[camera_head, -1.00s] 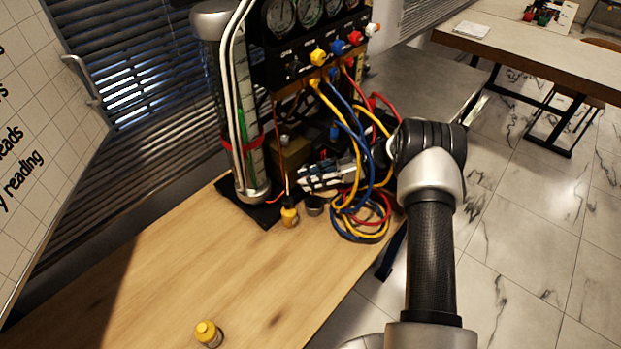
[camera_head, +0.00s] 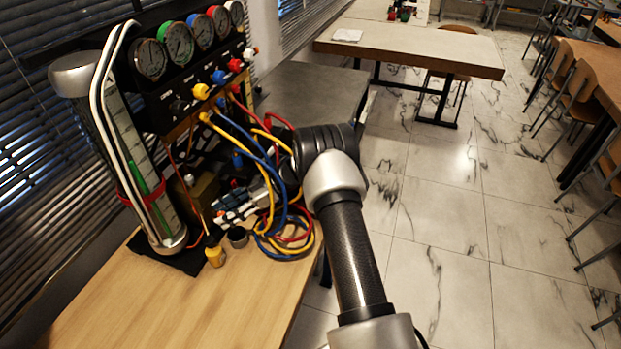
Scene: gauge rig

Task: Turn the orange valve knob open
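The gauge rig (camera_head: 165,97) stands at the left of the wooden bench. A row of valve knobs runs under its gauges: a yellow knob (camera_head: 201,91), a blue knob (camera_head: 219,76), a red knob (camera_head: 235,65) and a white knob (camera_head: 249,53). I cannot make out a clearly orange knob; it may be hidden or be one of these. My arm reaches in from the bottom right, and my gripper (camera_head: 228,207) is low at the rig, partly behind the hoses. Its fingertips are too small and covered to tell whether they are open, or touching anything.
Yellow, blue and red hoses (camera_head: 271,205) hang and coil beside my gripper. A clear cylinder (camera_head: 133,150) stands at the left. Open tiled floor lies to the right.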

